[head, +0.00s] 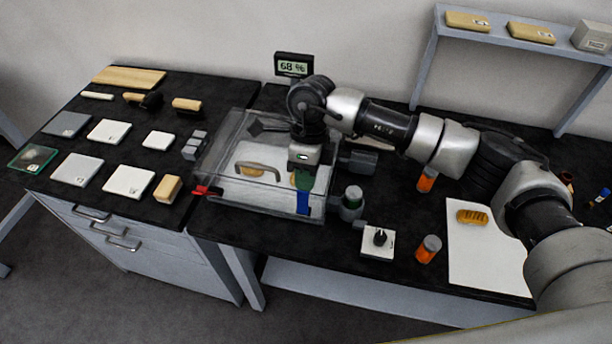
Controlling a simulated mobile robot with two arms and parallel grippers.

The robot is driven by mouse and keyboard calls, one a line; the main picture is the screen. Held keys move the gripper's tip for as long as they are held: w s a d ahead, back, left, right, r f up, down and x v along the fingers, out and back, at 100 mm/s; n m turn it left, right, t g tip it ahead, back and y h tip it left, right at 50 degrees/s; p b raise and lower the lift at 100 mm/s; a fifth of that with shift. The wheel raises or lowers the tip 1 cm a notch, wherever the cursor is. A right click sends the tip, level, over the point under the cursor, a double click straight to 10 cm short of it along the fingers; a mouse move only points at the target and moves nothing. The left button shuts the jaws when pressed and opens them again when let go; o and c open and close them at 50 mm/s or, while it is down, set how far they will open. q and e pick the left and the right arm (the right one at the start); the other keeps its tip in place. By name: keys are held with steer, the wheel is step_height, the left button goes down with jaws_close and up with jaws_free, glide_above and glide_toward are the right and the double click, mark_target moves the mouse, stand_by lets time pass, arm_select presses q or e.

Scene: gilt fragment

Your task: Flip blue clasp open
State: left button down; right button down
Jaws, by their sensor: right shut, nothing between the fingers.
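A clear box (226,159) with a grey handle (258,168) on its lid stands on the black bench. The blue clasp (303,203) is on the box's front face, near its right end. It looks like an upright blue strip; its top is close to the gripper and partly hidden. My right gripper (304,184) points down just above the clasp, shut and empty. I cannot tell whether it touches the clasp. A red clasp (206,190) sticks out at the box's front left corner. My left gripper is out of view.
A green-grey jar (351,200) stands close right of the box. A knob on a white plate (379,241), orange bottles (428,248) and a white sheet (473,232) lie further right. A display (293,66) reading 68 % stands behind. Several tiles and blocks cover the left bench.

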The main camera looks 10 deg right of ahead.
steer(key=shift+s, duration=0.1)
steer(key=shift+s+a+f+t+h+b, duration=0.1)
steer(key=shift+s+a+t+h+b, duration=0.2)
steer(key=shift+s+t+b, duration=0.5)
steer(key=s+b, duration=0.2)
steer(key=b, duration=0.1)
steer(key=shift+a+t+b, duration=0.3)
steer(key=shift+a, duration=0.1)
steer(key=shift+w, duration=0.1)
steer(key=shift+w+d+f+b, duration=0.1)
steer(key=shift+w+d+b, duration=0.15)
steer(key=shift+w+b, duration=0.45)
